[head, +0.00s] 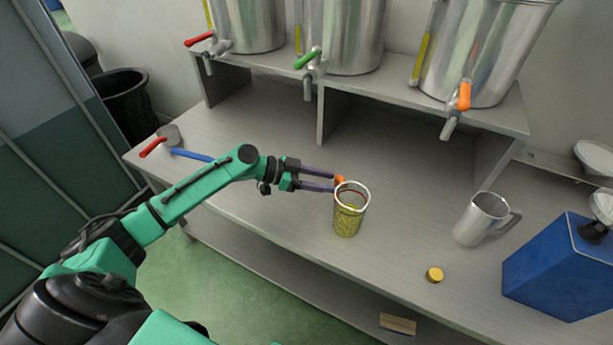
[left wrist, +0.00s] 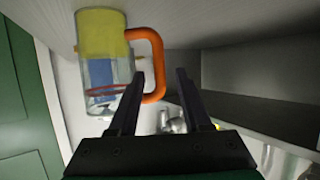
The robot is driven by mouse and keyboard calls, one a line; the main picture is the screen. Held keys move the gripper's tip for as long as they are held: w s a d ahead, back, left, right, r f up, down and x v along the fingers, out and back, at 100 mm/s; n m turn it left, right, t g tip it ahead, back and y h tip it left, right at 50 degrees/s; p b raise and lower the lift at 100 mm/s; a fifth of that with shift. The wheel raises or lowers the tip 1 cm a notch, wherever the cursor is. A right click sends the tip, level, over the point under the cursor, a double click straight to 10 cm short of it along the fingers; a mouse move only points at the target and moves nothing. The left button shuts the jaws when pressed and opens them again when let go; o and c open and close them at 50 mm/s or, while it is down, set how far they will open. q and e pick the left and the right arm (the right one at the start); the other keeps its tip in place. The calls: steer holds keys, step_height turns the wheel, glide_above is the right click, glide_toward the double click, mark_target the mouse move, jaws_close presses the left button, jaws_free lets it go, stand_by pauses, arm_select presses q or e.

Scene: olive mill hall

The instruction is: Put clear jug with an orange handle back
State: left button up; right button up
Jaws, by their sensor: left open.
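The clear jug (head: 349,216) stands upright on the grey bench, with a yellow-green filling in its lower part. Its orange handle (head: 339,180) faces my left gripper (head: 333,182). The gripper is open, with its two dark fingers reaching to the handle. In the left wrist view the jug (left wrist: 104,70) appears upside down at upper left. There the orange handle (left wrist: 157,62) shows between the open fingertips (left wrist: 160,78); I cannot tell whether a finger touches it. My right gripper is not in view.
Steel tanks with a red tap (head: 199,39), a green tap (head: 307,59) and an orange tap (head: 464,97) stand on a raised shelf (head: 390,95). A metal jug (head: 481,219), yellow lid (head: 435,274) and blue box (head: 560,265) are at right. Red and blue handled items lie left.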

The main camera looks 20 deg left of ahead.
arm_select(q)
steer(key=v, duration=0.9)
steer(key=shift+s+a, duration=0.1)
steer(key=shift+s, duration=0.05)
